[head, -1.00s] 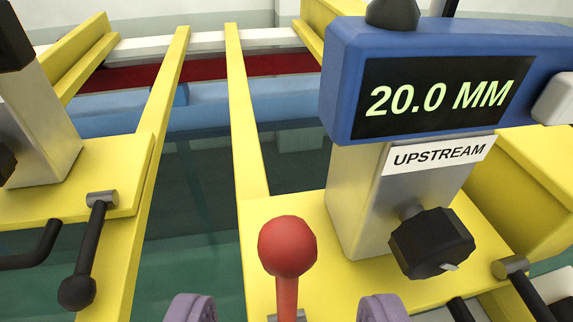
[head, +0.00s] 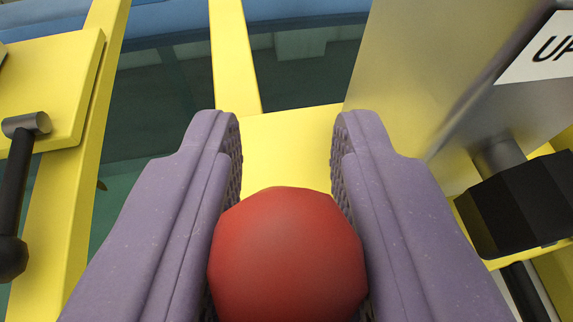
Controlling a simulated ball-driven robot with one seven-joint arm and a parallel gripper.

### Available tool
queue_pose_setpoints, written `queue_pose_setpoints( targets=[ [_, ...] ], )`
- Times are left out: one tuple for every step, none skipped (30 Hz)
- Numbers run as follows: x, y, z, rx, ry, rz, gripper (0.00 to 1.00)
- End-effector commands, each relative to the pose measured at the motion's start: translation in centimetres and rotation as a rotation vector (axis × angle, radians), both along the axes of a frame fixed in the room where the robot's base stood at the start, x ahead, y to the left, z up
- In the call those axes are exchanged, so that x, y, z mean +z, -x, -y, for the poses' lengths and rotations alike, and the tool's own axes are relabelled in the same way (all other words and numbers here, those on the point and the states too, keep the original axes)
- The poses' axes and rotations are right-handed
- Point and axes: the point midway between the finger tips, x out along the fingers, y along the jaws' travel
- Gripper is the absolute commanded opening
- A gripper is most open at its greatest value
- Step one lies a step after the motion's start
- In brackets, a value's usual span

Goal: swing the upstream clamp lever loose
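The upstream clamp lever shows only its round red knob (head: 288,255), at the bottom centre of the head view. My gripper (head: 286,140) has one purple finger on each side of the knob. The fingers have closed in, and the knob fills the space between them, so the gripper looks shut on it. The fingertips reach past the knob over the yellow plate (head: 290,150). The lever's stem and pivot are hidden below the knob.
The grey clamp post with the partly cut-off label (head: 548,48) stands close at right, with a black hand knob (head: 520,205) on it. A black lever (head: 14,195) hangs from a yellow carriage at left. Yellow rails (head: 235,60) run over dark glass.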

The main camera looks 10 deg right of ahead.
Motion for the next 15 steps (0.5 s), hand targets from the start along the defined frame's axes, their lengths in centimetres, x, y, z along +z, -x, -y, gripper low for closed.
queue_pose_setpoints(
  targets=[
    [-0.01, 0.00, -0.01, 0.000, 0.000, 0.000, 0.00],
    [-0.01, 0.00, -0.01, 0.000, 0.000, 0.000, 0.00],
    [-0.01, 0.01, -0.01, 0.000, 0.000, 0.000, 0.00],
    [-0.01, 0.01, -0.01, 0.000, 0.000, 0.000, 0.00],
    [-0.02, 0.02, -0.01, 0.000, 0.000, 0.000, 0.00],
    [-0.06, 0.02, -0.01, 0.000, 0.000, 0.003, 0.00],
    [-0.10, 0.04, -0.01, 0.000, 0.000, 0.005, 0.00],
    [-0.16, 0.06, -0.01, 0.000, -0.001, 0.009, 0.00],
    [-0.25, 0.11, 0.00, 0.000, 0.000, 0.017, 0.00],
    [-0.31, 0.16, 0.00, 0.000, -0.001, 0.025, 0.00],
    [-0.36, 0.23, 0.00, 0.000, -0.001, 0.035, 0.00],
    [-0.44, 0.33, -0.01, 0.000, -0.001, 0.050, 0.00],
    [-0.53, 0.41, 0.00, 0.000, -0.002, 0.063, 0.00],
    [-0.60, 0.49, 0.00, -0.001, -0.003, 0.078, 0.00],
    [-0.64, 0.64, 0.00, 0.000, -0.004, 0.101, 0.00]
  ],
)
